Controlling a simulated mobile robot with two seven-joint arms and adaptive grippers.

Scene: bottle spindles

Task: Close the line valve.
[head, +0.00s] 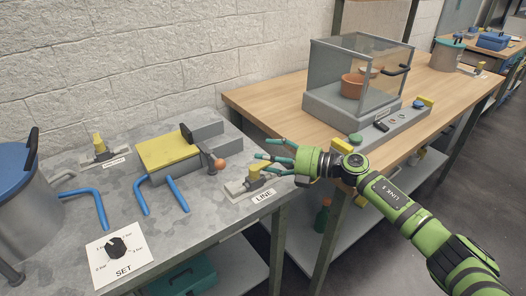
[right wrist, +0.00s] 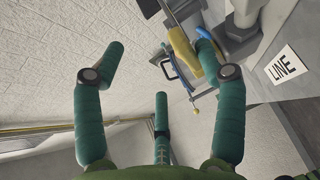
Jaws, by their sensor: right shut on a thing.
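The line valve (head: 242,184) sits on a grey base plate at the right front edge of the metal bench, with a white LINE label (head: 263,196) in front. Its stubby yellow handle (head: 255,172) shows just left of my right gripper. My right gripper (head: 267,158) comes in from the right with its fingers at the handle and is shut on it; the exact contact is partly hidden. In the right wrist view the green fingers (right wrist: 162,98) show, with the LINE label (right wrist: 283,65) at the right. My left gripper is not in view.
A yellow-topped block (head: 168,150) with an orange-knobbed lever (head: 218,163) stands left of the valve. Another yellow-handled valve (head: 98,145), blue pipes (head: 177,194), a SET dial (head: 117,247) and a blue-lidded pot (head: 25,190) are further left. A glass case (head: 345,75) stands on the wooden bench.

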